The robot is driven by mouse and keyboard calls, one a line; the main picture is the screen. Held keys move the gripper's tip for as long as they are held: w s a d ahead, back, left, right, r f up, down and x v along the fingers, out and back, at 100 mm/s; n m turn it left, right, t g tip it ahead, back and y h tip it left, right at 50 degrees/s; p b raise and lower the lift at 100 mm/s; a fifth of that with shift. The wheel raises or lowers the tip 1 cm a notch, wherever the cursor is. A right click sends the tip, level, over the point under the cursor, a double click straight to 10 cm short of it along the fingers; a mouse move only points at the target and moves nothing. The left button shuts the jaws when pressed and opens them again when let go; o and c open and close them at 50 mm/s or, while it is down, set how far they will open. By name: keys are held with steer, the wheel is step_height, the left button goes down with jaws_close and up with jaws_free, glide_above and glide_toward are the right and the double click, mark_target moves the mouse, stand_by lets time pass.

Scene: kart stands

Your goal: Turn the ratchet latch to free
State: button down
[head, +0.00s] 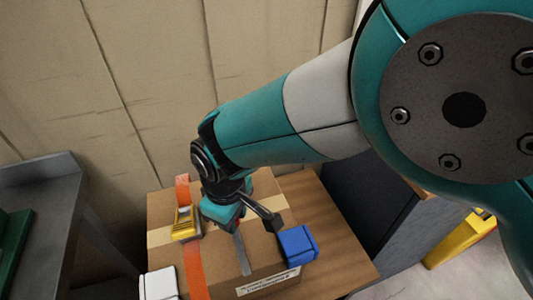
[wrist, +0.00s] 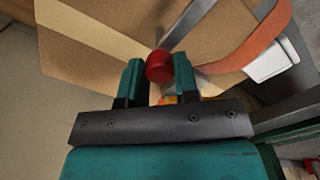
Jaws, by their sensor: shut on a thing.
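My gripper (head: 222,212) is low over a cardboard box in the head view. In the wrist view its two teal fingers (wrist: 159,70) are shut on a round red knob (wrist: 159,66), one finger on each side. A yellow ratchet latch (head: 185,224) sits on the orange strap (head: 195,270) across the box, just left of my gripper. A small yellow-orange patch shows below the fingers in the wrist view. My gripper hides how the knob joins the latch, and I cannot tell the latch's setting.
The cardboard box (head: 217,272) stands on a wooden top (head: 340,245). A grey strip (head: 242,255) lies on the box in front of my gripper. A blue block (head: 297,243) is at its right and a white block (head: 158,285) at its front left. A wall stands behind.

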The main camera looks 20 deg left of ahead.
stand_by(0.5)
steer(key=c, duration=0.8)
jaws_free()
steer(key=shift+c, duration=0.2)
step_height(320, 180, up, 17)
steer(key=b, duration=0.2)
steer(key=shift+r, duration=0.2)
steer(key=shift+d, duration=0.1)
